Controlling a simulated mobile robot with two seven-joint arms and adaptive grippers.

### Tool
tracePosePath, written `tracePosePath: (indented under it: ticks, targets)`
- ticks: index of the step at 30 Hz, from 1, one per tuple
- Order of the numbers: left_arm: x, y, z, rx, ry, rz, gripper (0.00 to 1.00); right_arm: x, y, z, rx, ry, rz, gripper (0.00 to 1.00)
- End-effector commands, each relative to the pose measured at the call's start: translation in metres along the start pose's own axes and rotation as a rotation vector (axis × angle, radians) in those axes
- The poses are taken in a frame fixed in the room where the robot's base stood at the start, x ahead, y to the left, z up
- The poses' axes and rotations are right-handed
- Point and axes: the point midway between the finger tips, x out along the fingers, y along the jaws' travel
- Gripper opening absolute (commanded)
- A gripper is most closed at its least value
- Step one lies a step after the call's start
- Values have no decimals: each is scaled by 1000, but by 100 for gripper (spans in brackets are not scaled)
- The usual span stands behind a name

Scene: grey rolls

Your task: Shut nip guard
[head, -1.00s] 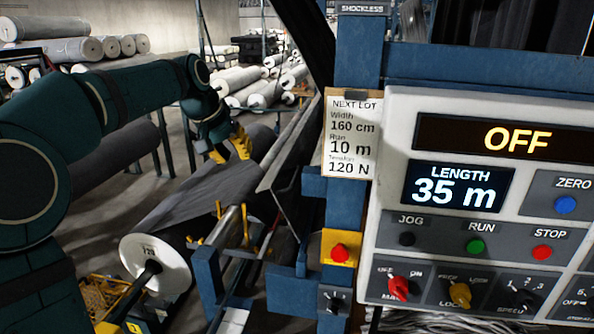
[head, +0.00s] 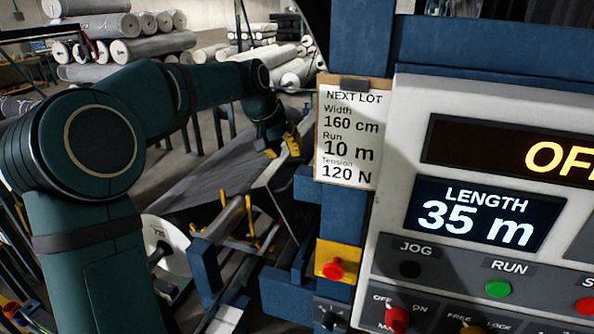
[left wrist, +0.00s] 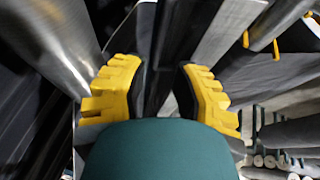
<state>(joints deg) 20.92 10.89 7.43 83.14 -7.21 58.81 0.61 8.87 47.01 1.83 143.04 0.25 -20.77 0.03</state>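My left gripper (head: 284,147) has yellow fingers and is at the far end of the web, by the upper edge of a grey slanted panel (head: 270,182) that looks like the nip guard. In the left wrist view the two yellow fingers (left wrist: 162,88) stand apart, open. A narrow dark strip (left wrist: 165,45) runs between them; I cannot tell whether they touch it. The panel appears raised at a slant beside the grey web (head: 190,185). My right gripper is out of view.
A blue machine post (head: 357,50) carries the lot card (head: 347,135) and a red button (head: 334,268). The control panel (head: 420,262) at right reads 35 m. A white-ended roll (head: 165,245) lies below left. Stacked rolls (head: 150,45) fill the back.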

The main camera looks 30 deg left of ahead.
Motion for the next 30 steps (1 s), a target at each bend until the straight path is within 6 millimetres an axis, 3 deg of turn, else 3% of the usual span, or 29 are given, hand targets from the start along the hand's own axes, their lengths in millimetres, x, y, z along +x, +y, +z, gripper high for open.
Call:
tracePosePath:
  ticks: [6, 12, 26, 29, 30]
  targets:
    - [44, -1, 0, 0, -3, 0, 27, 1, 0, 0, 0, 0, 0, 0]
    - [70, 0, 0, 0, -3, 0, 27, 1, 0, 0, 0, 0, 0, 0]
    - [80, 0, 0, -1, 0, 0, 27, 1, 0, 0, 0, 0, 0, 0]
    - [80, 0, 0, 0, 0, 0, 0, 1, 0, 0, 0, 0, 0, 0]
    - [80, 0, 0, 0, 0, 0, 0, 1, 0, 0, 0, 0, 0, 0]
